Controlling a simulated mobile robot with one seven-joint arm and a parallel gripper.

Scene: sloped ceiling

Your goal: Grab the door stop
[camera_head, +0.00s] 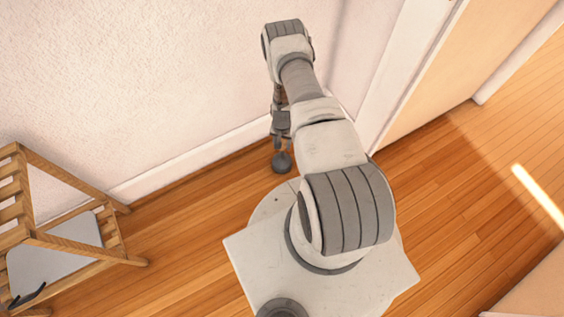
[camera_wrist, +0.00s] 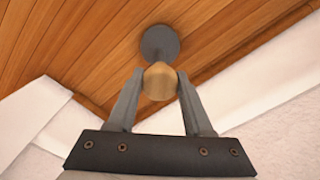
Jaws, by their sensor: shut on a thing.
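The door stop is on the wooden floor close to the wall corner. In the wrist view it has a round dark grey base (camera_wrist: 160,42) and a tan, rounded top (camera_wrist: 160,80). In the head view its dark base (camera_head: 282,163) shows just below my gripper (camera_head: 281,145); the top is mostly hidden there. In the wrist view my gripper (camera_wrist: 158,84) has its two fingers on either side of the tan top, shut on it. I cannot tell whether the base touches the floor.
A wooden slatted rack (camera_head: 75,235) with a grey-white panel stands at the left. A textured white wall (camera_head: 150,80) with a baseboard (camera_head: 190,158) runs behind the door stop. A door (camera_head: 440,90) and its frame are at the right. Open wooden floor (camera_head: 455,200) lies to the right.

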